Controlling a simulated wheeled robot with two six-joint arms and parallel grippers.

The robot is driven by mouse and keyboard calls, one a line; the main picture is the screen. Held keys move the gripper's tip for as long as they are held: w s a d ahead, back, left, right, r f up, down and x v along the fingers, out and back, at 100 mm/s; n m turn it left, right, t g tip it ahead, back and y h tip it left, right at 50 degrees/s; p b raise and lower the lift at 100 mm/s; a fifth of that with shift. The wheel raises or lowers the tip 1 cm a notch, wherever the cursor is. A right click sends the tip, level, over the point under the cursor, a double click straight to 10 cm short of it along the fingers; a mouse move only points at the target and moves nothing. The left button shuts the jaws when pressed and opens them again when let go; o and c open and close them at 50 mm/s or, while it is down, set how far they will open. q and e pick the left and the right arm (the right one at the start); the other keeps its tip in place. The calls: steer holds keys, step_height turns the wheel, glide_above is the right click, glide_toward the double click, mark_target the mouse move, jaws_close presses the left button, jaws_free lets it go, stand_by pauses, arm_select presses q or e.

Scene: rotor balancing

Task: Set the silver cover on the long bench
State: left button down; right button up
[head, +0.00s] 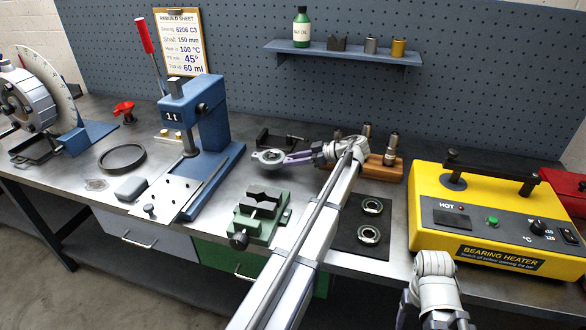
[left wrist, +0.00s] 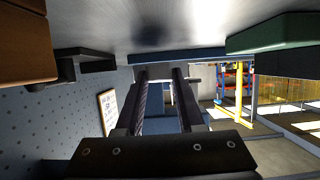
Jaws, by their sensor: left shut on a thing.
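The silver cover (head: 268,157) is a small round silver piece with a darker centre, in the middle of the head view. My left gripper (head: 284,159) points left and is shut on its right side. The cover is near the bench top, between the blue press and the wooden block; I cannot tell whether it touches the bench. The left wrist view is upside down and shows the two fingers (left wrist: 163,105), with the cover not clear between them. The long bench (head: 222,236) has a grey metal top. Only part of my right arm shows, without its gripper.
A blue press (head: 205,125) stands left of the cover and a green vise (head: 260,214) in front. A wooden block (head: 379,172) with metal pieces, a dark mat (head: 345,240) with rings and a yellow bearing heater (head: 480,210) are to the right. A black ring (head: 122,168) lies left.

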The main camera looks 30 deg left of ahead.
arm_select(q)
steer(key=shift+f, duration=0.5)
arm_select(e)
steer(key=shift+f, duration=0.55)
arm_select(q)
steer(key=shift+f+b, duration=0.45)
steer(key=shift+b, duration=0.1)
arm_select(e)
steer(key=shift+f, duration=0.45)
arm_select(q)
steer(key=shift+f, duration=0.2)
arm_select(e)
steer(key=shift+f, duration=0.2)
arm_select(q)
steer(key=shift+r, duration=0.1)
steer(key=c, duration=0.5)
jaws_free()
arm_select(e)
steer(key=shift+r, duration=0.15)
